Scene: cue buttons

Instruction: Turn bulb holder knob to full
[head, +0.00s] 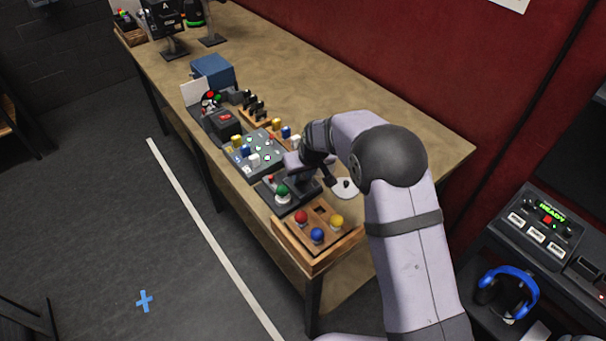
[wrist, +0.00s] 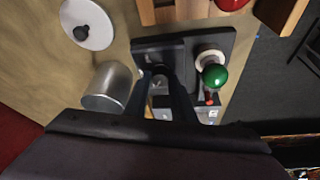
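The bulb holder (head: 293,203) is a dark base near the table's front edge. It also shows in the wrist view (wrist: 222,42), with a green bulb (wrist: 214,76) at a pale round socket. The green bulb (head: 282,193) also shows in the head view. My gripper (wrist: 160,76) points down at the dark base, beside the green bulb. Its two dark fingers stand apart, with their tips at the base. In the head view my gripper (head: 312,174) is partly covered by my wrist.
A wooden box (head: 322,238) with red, blue and yellow bulbs stands in front. A white disc with a black knob (wrist: 88,22) and a metal cylinder (wrist: 108,85) are close by. A grey button panel (head: 257,153) lies behind. The table's right side is clear.

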